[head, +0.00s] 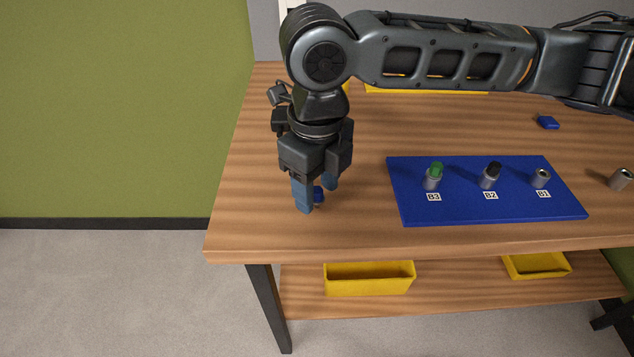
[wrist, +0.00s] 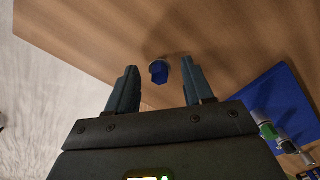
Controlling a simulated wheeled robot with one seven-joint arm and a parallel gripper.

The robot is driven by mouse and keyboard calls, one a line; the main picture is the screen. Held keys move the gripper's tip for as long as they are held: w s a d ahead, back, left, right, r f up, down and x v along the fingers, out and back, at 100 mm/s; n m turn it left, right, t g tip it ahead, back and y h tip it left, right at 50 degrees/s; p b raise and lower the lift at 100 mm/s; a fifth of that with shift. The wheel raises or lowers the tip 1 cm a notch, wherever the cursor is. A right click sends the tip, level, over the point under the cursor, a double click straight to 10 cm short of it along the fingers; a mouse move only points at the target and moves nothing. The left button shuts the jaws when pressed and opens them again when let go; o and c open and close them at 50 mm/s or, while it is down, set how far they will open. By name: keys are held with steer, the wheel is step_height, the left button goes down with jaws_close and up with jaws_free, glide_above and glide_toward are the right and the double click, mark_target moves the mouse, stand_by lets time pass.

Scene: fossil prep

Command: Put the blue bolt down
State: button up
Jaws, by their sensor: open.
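The blue bolt (head: 318,194) stands on the wooden table near its front left, partly hidden by a finger in the head view. In the wrist view the blue bolt (wrist: 159,72) shows its blue head, with a pale part beside it, near the right finger. My gripper (head: 318,198) is low over the table with its blue fingers apart around the bolt. Whether the right finger touches the bolt cannot be told.
A blue board (head: 410,208) to the right carries grey sockets labelled B3, B2 and B1. B3 holds a green piece (head: 436,169), B2 a black piece (head: 494,167); B1 (head: 541,177) looks empty. A grey cylinder (head: 621,179) and small blue block (head: 547,122) lie farther right. Yellow bins (head: 370,286) sit below.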

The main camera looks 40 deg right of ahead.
mark_target(317, 189)
step_height(317, 189, up, 12)
steer(key=shift+r, duration=0.15)
stand_by(0.5)
stand_by(0.4)
